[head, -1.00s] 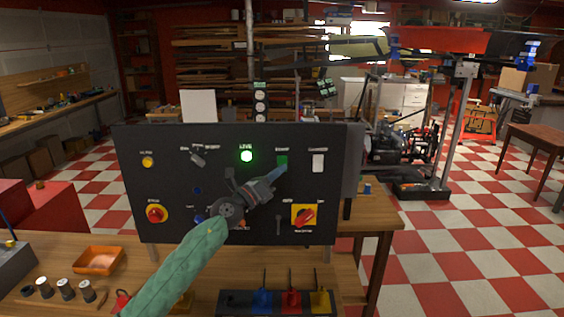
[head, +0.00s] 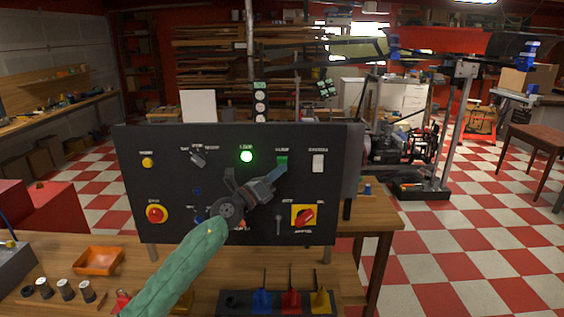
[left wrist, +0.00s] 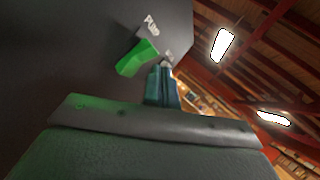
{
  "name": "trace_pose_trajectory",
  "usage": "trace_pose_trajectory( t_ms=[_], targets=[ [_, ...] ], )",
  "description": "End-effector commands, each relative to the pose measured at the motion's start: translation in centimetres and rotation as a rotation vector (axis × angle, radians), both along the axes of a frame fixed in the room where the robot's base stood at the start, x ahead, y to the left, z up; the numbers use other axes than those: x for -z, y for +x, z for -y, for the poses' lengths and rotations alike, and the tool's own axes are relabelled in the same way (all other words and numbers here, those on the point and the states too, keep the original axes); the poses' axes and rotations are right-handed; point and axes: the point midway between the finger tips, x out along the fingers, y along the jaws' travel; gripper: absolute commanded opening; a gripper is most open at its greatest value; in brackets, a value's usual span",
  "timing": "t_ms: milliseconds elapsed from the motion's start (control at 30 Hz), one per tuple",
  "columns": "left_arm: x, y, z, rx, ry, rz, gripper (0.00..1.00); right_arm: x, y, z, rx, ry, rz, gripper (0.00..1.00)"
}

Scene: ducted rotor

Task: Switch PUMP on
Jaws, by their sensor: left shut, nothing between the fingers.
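The black control panel (head: 180,185) stands upright on the wooden bench. The PUMP switch (head: 282,161) is a green rocker near the panel's upper right, under a small white label. In the left wrist view the green rocker (left wrist: 137,58) stands out tilted from the panel face, beside a label (left wrist: 151,25) that is partly readable. My left gripper (head: 281,171) is shut and empty, its blue fingertips just below the switch in the head view. In the left wrist view the fingertips (left wrist: 164,70) are close beside the rocker; I cannot tell whether they touch it. My right gripper is not in view.
A green lamp (head: 246,157) is lit left of the switch. A red-yellow rotary switch (head: 304,216) and a red stop button (head: 155,214) sit lower. An orange tray (head: 99,261) is on the bench.

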Motion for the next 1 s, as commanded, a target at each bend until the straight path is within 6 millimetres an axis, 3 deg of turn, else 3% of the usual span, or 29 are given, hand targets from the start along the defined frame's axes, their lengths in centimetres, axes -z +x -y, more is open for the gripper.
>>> trace_pose_trajectory(
  t_ms=[400,1000],
  targets=[
    [0.00,0.00,0.00,0.000,0.000,0.000,0.00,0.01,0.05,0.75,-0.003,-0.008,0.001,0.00],
    [-0.43,0.59,0.03,0.001,-0.001,0.000,0.00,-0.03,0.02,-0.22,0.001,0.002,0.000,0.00]
  ],
)
